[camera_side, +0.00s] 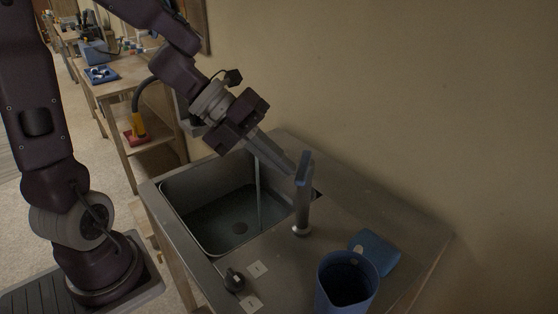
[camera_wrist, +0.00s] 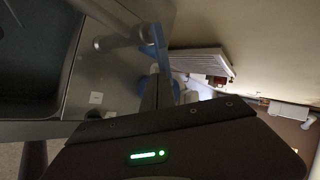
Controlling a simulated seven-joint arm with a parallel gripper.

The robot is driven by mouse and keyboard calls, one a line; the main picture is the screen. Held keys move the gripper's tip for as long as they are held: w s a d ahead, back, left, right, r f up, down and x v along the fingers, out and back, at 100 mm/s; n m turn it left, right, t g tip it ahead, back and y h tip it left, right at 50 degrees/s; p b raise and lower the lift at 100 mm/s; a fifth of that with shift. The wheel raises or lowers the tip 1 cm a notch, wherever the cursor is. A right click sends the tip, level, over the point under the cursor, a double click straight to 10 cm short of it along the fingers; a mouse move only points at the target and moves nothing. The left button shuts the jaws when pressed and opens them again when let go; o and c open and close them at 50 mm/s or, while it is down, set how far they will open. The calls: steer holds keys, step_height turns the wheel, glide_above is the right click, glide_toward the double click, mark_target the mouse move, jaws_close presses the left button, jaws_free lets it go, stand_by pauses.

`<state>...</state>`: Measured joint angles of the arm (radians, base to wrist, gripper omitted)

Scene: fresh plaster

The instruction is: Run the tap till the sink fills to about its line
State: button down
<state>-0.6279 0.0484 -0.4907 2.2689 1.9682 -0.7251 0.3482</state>
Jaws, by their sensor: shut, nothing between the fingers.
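The grey metal sink (camera_side: 180,217) is set in a steel counter. A thin upright streak (camera_side: 258,195), which looks like running water, comes down into the basin near its right side. Shallow water seems to cover the floor, with the dark drain visible through it. I cannot make out a fill line. The tap (camera_side: 302,214) stands right of the basin with a blue lever (camera_side: 304,168) on top; the tap also shows in the wrist view (camera_wrist: 122,40). My gripper (camera_side: 291,167) is shut and empty, its tips close beside the lever. I cannot tell whether they touch.
A black knob (camera_side: 234,280) sits at the counter's front beside white labels (camera_side: 257,269). The wall (camera_side: 400,100) rises behind the counter. A wooden bench (camera_side: 122,75) stands at the back left.

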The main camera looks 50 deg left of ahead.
mark_target(305, 177)
steer(key=shift+d+n+t+y, duration=0.3)
steer(key=shift+n, duration=0.2)
steer(key=d+n+y, duration=0.1)
steer(key=d+n+t+y, duration=0.1)
steer(key=shift+w+n, duration=0.3)
steer(key=shift+n, duration=0.1)
steer(key=d+n+y, duration=0.1)
steer(key=w+n+t+y, duration=0.1)
steer(key=n, duration=0.1)
steer(key=shift+w+d, duration=0.15)
steer(key=shift+d, duration=0.25)
steer(key=shift+w+d+n+t+y, duration=0.3)
steer(key=shift+w+d, duration=0.2)
steer(key=shift+w, duration=0.4)
